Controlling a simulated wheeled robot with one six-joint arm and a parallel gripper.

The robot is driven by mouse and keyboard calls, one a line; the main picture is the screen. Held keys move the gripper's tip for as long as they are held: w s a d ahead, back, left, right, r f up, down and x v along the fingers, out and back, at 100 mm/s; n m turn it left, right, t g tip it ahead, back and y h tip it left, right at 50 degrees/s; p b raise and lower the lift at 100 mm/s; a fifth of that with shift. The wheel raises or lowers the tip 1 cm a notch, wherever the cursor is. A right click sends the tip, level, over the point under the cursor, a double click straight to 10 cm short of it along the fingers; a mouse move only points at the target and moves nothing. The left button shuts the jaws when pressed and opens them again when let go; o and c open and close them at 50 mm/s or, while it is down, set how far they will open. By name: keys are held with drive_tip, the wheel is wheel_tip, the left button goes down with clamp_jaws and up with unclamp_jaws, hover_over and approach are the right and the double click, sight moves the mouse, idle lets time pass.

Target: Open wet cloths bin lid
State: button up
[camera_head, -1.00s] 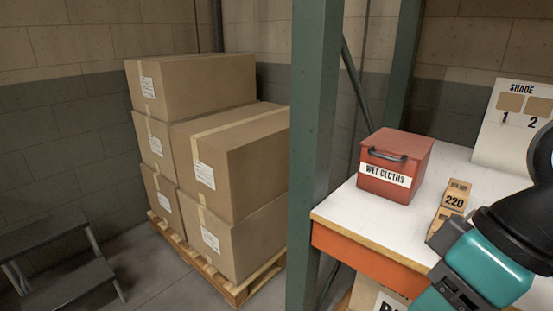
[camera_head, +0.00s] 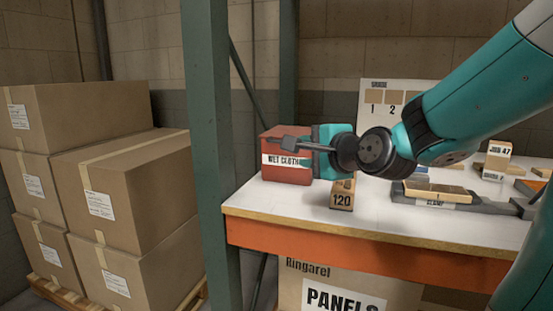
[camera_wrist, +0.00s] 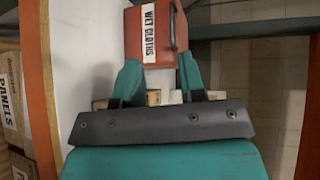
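The red wet cloths bin (camera_head: 283,175) stands on the white bench top at its back left, with a white label on its front. The dark handle (camera_wrist: 173,27) shows on the bin, past the fingertips. The lid looks closed.
A 120 block (camera_head: 342,196) stands on the bench below my gripper. A clamp with a block (camera_head: 436,192) lies to the right. A green post (camera_head: 205,150) rises left of the bench. Stacked cartons (camera_head: 130,205) stand farther left. The shade board (camera_head: 385,105) is behind.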

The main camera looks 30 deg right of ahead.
drive_tip(key=d+m, duration=0.1)
drive_tip(key=d, duration=0.1)
drive_tip(key=h+p, duration=0.1)
drive_tip(key=p, duration=1.1)
approach(279, 141)
drive_tip(key=shift+t, duration=0.3)
drive_tip(key=w+p, duration=0.1)
drive_tip(key=w, duration=0.2)
drive_tip(key=w+f+p, duration=0.1)
drive_tip(key=w, duration=0.3)
drive_tip(key=w+d+f+p, duration=0.1)
drive_tip(key=w, duration=0.2)
drive_tip(key=shift+w+d+f+p, duration=0.1)
drive_tip(key=shift+w+f+p, duration=0.05)
drive_tip(key=shift+p, duration=0.25)
clamp_jaws()
